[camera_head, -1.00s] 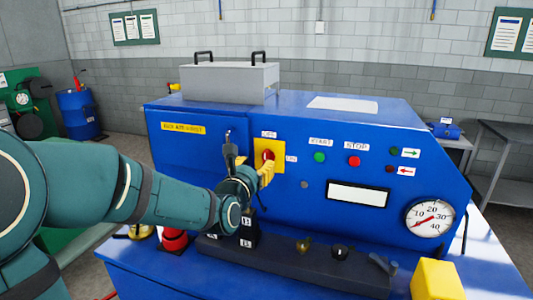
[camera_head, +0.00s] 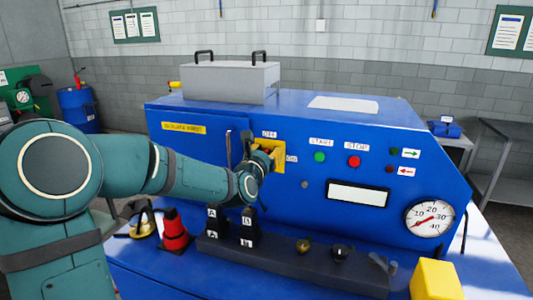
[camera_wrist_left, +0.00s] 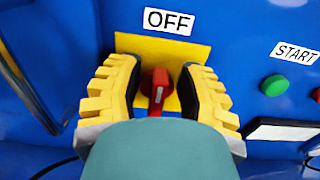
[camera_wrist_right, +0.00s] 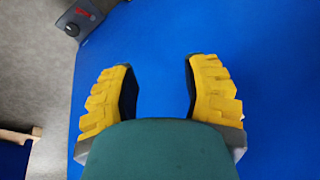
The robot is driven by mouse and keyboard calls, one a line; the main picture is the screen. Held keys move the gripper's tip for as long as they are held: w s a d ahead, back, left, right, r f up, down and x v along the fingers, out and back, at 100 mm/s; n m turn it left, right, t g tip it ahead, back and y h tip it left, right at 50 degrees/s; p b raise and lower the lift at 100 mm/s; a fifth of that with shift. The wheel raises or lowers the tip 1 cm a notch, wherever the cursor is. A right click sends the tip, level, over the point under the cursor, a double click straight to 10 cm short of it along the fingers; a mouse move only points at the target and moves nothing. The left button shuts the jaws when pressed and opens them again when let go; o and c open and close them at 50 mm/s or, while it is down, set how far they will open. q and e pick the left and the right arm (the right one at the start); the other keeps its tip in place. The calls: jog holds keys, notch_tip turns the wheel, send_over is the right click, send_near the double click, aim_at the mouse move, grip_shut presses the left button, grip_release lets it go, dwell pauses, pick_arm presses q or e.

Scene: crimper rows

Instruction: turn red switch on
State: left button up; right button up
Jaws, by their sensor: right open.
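The red switch (camera_wrist_left: 158,90) sits on a yellow plate (camera_wrist_left: 190,50) on the blue machine's front panel. Its handle stands upright in the left wrist view, in line with the OFF label (camera_wrist_left: 169,21) above. In the head view an ON label (camera_head: 292,159) is right of the plate, and my gripper mostly hides the switch. My left gripper (camera_wrist_left: 160,84) is open, one yellow finger on each side of the switch, with gaps visible. My right gripper (camera_wrist_right: 160,85) is open and empty, facing a plain blue surface.
A green start button (camera_head: 320,157) and a red stop button (camera_head: 354,161) are right of the switch. A vertical handle bar (camera_head: 229,148) is to the left. Black blocks and a dark rail (camera_head: 290,262) stand below. A grey box (camera_head: 229,82) sits on top.

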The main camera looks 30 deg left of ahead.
pick_arm(q)
grip_shut()
pick_arm(e)
jog(key=shift+f, duration=0.15)
pick_arm(q)
jog(key=shift+d+m+b, duration=0.1)
jog(key=shift+m+b, duration=0.3)
jog(key=shift+b, duration=0.25)
jog(key=shift+w+d+f+m+b, duration=0.1)
jog(key=shift+d+f+m+b, duration=0.2)
jog(key=shift+m+b, duration=2.15)
jog(key=shift+w+d+f+m+b, duration=0.1)
jog(key=shift+d+f+m+b, duration=0.25)
jog(key=shift+m+b, duration=2.1)
jog(key=shift+d+f+m+b, duration=0.3)
jog(key=shift+m+b, duration=0.95)
jog(key=shift+m, duration=2.35)
pick_arm(e)
notch_tip(320, 180, down, 14)
jog(key=s, duration=0.1)
jog(key=shift+s+a+r, duration=0.2)
